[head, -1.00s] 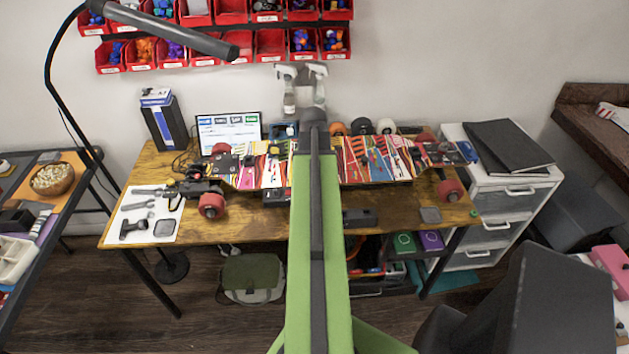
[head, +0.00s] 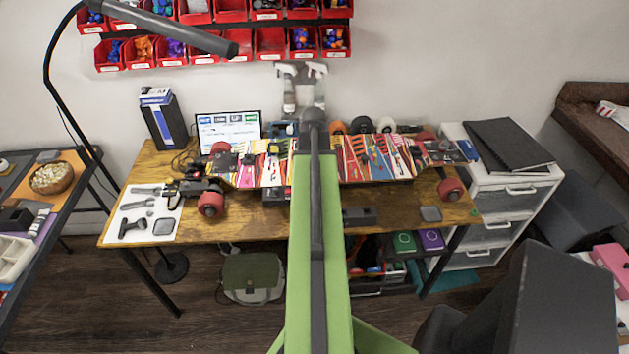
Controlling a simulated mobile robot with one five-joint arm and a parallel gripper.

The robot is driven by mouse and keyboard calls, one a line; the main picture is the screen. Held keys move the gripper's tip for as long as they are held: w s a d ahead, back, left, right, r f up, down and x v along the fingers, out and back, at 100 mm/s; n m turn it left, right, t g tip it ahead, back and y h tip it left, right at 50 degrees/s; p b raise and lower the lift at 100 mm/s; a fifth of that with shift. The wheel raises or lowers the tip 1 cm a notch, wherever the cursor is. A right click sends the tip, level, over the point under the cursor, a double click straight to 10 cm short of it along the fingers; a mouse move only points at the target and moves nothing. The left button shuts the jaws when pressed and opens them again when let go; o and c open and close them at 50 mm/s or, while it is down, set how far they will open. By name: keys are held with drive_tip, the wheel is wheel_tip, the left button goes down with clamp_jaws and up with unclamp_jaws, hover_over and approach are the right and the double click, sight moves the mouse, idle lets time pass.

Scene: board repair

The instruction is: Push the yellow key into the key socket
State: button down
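A longboard (head: 375,160) with a colourful striped deck and red wheels (head: 211,204) lies across the wooden workbench (head: 260,232). My green arm reaches forward over the middle of the bench and covers the centre of the board. My gripper is hidden behind the arm. I cannot make out the yellow key or the key socket; they are too small or hidden behind the arm. A dark box-shaped part (head: 276,194) shows at the board's front edge, just left of the arm.
A white mat with tools (head: 136,229) lies at the bench's left end. A screen (head: 228,128) and a tall dark box (head: 165,122) stand at the back left. Spray bottles (head: 288,95) stand behind the board. A white drawer unit (head: 510,205) is at the right.

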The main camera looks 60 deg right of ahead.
drive_tip(key=shift+f, duration=0.15)
drive_tip(key=c, duration=1.2)
unclamp_jaws()
drive_tip(key=shift+o, duration=0.2)
drive_tip(key=shift+o, duration=1.4)
drive_tip(key=shift+r+p, duration=1.45)
drive_tip(key=shift+r, duration=0.1)
